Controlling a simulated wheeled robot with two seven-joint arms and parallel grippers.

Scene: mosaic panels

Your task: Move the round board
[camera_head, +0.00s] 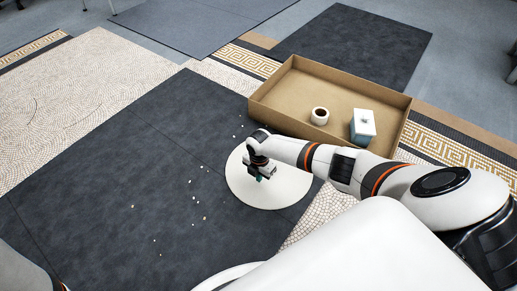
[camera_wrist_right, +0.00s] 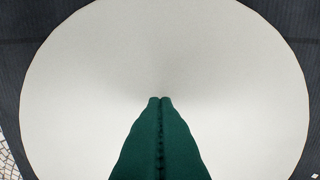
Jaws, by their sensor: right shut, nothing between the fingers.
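The round board (camera_head: 278,190) is a flat white disc lying on the dark panel in the head view. It fills most of the right wrist view (camera_wrist_right: 90,90). I cannot tell whether the fingertips touch the board. My left gripper is not in view.
A cardboard tray (camera_head: 275,96) behind the board holds a round cup-like thing (camera_head: 320,116) and a blue and white box (camera_head: 363,126). Small pale chips (camera_head: 194,198) lie scattered on the dark panel (camera_head: 110,170) left of the board. Patterned mosaic panels surround it.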

